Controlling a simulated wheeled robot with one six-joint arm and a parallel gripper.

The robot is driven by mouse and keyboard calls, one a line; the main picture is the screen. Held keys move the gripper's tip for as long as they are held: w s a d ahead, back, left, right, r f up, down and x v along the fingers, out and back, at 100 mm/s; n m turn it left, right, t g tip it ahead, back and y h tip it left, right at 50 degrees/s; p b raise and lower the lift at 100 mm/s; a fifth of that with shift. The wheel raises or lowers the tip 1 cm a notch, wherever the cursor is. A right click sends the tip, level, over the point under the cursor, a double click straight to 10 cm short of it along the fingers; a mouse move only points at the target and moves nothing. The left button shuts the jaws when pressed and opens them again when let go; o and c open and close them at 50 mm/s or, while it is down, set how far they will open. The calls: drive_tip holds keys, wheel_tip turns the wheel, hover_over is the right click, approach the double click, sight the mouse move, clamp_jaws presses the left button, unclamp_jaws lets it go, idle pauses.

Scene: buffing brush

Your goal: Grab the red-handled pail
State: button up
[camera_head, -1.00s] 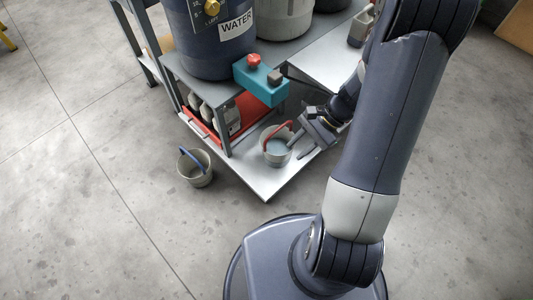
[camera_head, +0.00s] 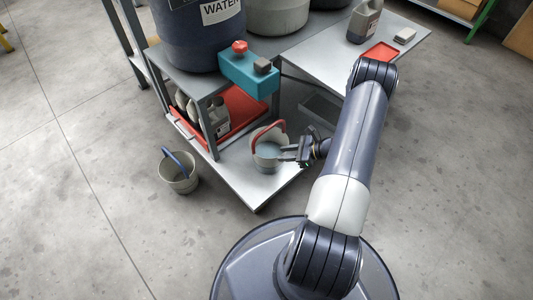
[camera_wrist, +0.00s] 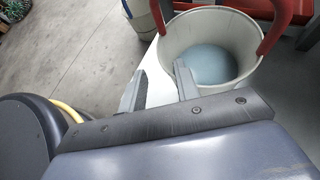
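The red-handled pail (camera_head: 268,157) is pale grey with pale blue liquid inside and stands on the low metal shelf. Its red handle (camera_head: 266,134) is raised over the rim. My gripper (camera_head: 286,153) is at the pail's right side, with its fingers pointing at the wall. In the wrist view the two fingers of my gripper (camera_wrist: 160,85) are apart with nothing between them. The right fingertip lies close to the near rim of the pail (camera_wrist: 172,62); I cannot tell whether it touches. The red handle (camera_wrist: 272,28) shows at the upper right there.
A blue-handled pail (camera_head: 180,177) stands on the floor to the left. The low shelf (camera_head: 247,190) has bare metal in front. A red tray (camera_head: 240,122) with bottles sits behind, below a teal box (camera_head: 247,74) with a red knob. A water barrel (camera_head: 200,40) stands above.

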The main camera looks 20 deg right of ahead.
drive_tip(key=b+x, duration=0.1)
drive_tip(key=x, duration=0.3)
drive_tip(key=f+b+x, duration=0.1)
drive_tip(key=b+x, duration=0.1)
drive_tip(key=x, duration=0.2)
drive_tip(key=shift+s+d, duration=0.2)
drive_tip(key=shift+d, duration=0.05)
drive_tip(key=shift+w+a, duration=0.15)
drive_tip(key=shift+a, duration=0.1)
drive_tip(key=shift+c, duration=0.5)
clamp_jaws()
idle(0.4)
